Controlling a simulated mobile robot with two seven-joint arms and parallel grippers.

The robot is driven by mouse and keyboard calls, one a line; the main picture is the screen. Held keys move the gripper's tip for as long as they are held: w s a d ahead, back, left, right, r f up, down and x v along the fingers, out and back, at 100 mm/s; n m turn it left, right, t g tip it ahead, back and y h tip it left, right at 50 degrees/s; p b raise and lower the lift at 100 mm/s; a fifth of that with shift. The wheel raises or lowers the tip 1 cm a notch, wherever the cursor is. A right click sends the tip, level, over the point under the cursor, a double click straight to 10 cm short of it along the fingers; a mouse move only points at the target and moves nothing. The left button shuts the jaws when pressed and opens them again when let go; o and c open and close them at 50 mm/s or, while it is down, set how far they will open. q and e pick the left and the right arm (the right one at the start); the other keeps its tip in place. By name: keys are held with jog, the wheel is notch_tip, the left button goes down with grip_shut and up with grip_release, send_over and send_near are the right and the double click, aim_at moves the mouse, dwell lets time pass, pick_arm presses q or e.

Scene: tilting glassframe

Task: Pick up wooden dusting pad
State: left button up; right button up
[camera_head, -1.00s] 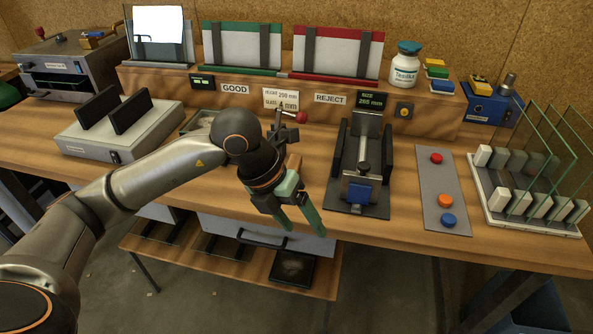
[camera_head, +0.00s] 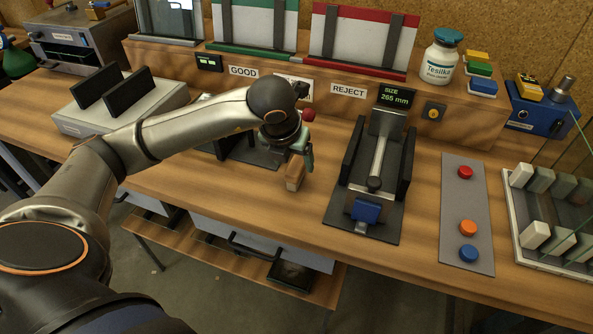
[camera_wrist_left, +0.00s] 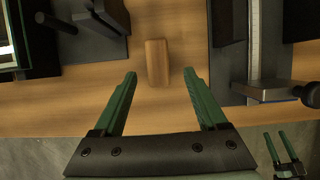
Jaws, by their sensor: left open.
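The wooden dusting pad (camera_head: 294,173) is a small brown block on the bench, left of the sizing fixture. In the left wrist view the pad (camera_wrist_left: 157,62) lies just ahead of the fingertips, roughly centred between them. My left gripper (camera_head: 308,158) points down over the pad and partly hides it in the head view. Its green fingers (camera_wrist_left: 159,74) are apart with nothing between them. My right gripper (camera_wrist_left: 277,135) shows at the lower right of the wrist view, low beyond the bench edge, with its fingers apart and empty.
The sizing fixture (camera_head: 359,219) with a blue block stands right of the pad. A dark fixture (camera_head: 262,158) is left of it, partly behind my arm. A button panel (camera_head: 467,205) and a glass rack (camera_head: 510,225) are farther right. The bench front is clear.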

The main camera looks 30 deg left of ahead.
aim_at(295, 166)
pick_arm(q)
jog(key=shift+p+x, duration=0.35)
jog(key=shift+x, duration=2.65)
jog(key=shift+w+a+r, duration=0.15)
jog(key=shift+a, duration=0.05)
grip_shut()
